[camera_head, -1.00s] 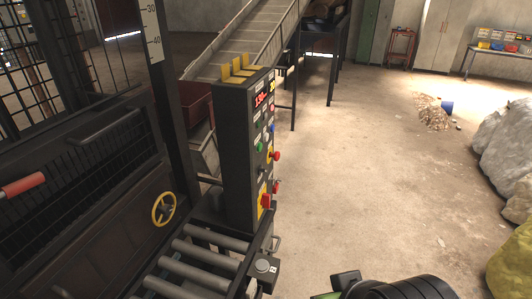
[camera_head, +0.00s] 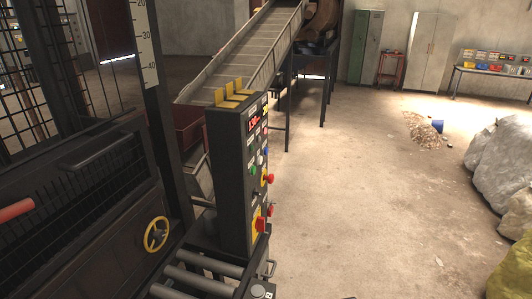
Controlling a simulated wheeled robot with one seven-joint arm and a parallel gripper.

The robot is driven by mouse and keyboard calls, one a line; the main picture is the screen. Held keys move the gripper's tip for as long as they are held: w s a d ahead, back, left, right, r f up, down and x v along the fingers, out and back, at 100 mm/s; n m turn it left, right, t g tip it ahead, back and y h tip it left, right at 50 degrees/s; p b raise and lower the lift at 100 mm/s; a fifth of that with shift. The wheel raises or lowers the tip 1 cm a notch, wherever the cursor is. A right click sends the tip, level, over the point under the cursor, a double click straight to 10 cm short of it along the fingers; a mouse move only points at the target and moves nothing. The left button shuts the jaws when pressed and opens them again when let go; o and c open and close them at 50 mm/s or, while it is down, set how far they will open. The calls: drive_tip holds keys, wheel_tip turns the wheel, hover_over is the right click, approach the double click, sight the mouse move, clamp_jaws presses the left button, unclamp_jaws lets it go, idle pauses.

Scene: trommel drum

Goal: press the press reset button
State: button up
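The press control box (camera_head: 229,175) is a tall dark cabinet left of centre in the head view, its control face seen at a steep angle. It carries a red lit display (camera_head: 253,121), a green button (camera_head: 252,170), a blue button (camera_head: 265,152) and a red mushroom button (camera_head: 269,179). Lower down are a red rotary switch on yellow (camera_head: 261,224) and another red knob (camera_head: 270,210). The labels are too small to read, so I cannot tell which is the reset button. My gripper is not in view.
The press with its mesh guard and yellow handwheel (camera_head: 157,234) stands at left. Rollers (camera_head: 205,282) lie in front of the box. A conveyor (camera_head: 245,50) rises behind it. The floor (camera_head: 350,190) right of the box is clear.

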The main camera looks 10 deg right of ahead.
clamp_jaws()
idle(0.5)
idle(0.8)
